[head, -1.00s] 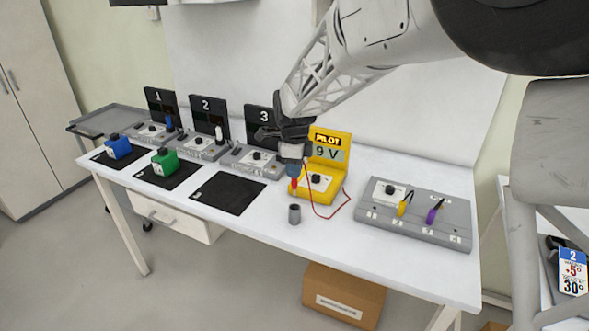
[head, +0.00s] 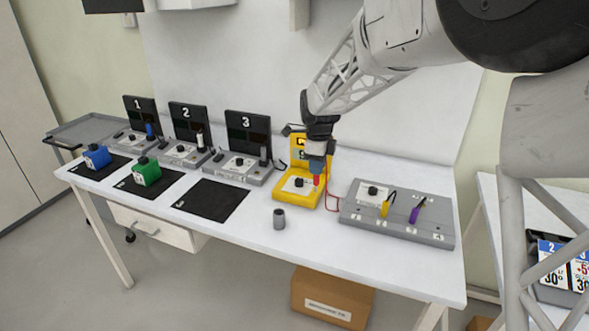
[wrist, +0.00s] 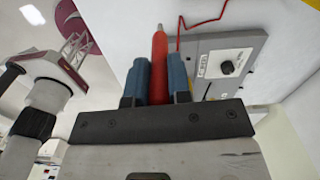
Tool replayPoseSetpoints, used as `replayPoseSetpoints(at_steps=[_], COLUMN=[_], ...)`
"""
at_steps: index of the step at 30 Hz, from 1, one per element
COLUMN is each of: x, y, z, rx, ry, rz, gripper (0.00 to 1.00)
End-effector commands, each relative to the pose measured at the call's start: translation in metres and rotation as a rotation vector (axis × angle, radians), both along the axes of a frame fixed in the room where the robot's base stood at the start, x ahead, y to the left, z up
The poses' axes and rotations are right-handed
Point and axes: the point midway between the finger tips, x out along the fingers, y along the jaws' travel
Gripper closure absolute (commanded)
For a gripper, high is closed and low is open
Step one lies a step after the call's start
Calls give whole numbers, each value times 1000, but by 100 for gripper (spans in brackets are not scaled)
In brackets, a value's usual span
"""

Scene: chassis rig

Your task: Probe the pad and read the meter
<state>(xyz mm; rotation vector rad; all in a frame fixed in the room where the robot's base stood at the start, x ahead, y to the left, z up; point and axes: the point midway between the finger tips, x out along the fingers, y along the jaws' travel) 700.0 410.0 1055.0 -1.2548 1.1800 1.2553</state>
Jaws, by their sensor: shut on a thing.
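My gripper (head: 317,168) is shut on a red probe (head: 316,181), which points down near the right edge of the yellow PILOT meter (head: 283,190). In the wrist view the red probe (wrist: 160,55) sits between my blue fingers, and a red wire (wrist: 181,28) shows beyond it. My arm hides much of the meter's display, so I cannot read it. A grey panel (head: 350,213) with a dial and labelled spots lies right of the meter. It carries a yellow piece (head: 386,209) and a purple piece (head: 415,214). I cannot tell whether the probe tip touches anything.
A grey cup (head: 279,219) stands in front of the meter. Numbered stations with dark screens (head: 248,134) line the left back. Black mats (head: 212,200) lie before them, with a blue block (head: 97,157) and a green block (head: 146,172) on two. The white table's front is mostly clear.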

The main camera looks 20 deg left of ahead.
Motion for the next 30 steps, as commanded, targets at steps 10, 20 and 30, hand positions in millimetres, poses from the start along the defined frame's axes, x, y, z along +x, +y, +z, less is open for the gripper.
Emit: replayPoseSetpoints(at_steps=[10, 20, 30], x=[56, 97, 130], y=[-82, -165, -254], z=[0, -1, -1], rx=[1, 1, 1], ry=[-1, 0, -1], rz=[-160, -308, -460], gripper=[100, 100, 100])
